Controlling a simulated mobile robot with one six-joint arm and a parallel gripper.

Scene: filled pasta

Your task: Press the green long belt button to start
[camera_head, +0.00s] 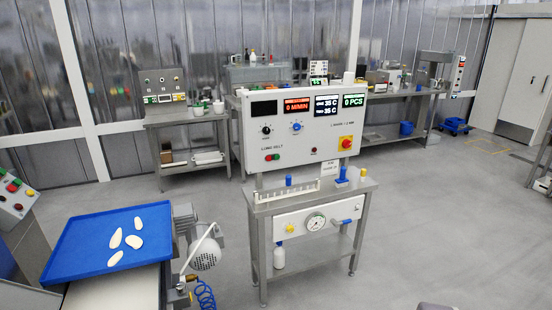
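A white control panel (297,130) stands on a steel stand near the middle of the head view. At its lower left is a label that looks like "LONG BELT". Just under the label, a small green button (276,157) sits beside a small red button (268,158). Both are tiny at this distance, and whether either is pressed cannot be told. The panel's orange-red display (297,105) reads 0 M/MIN and a green display (353,101) reads 0 PCS. My gripper is not in view.
A blue tray (82,262) with several pale pieces lies at the lower left, next to a motor (204,254).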

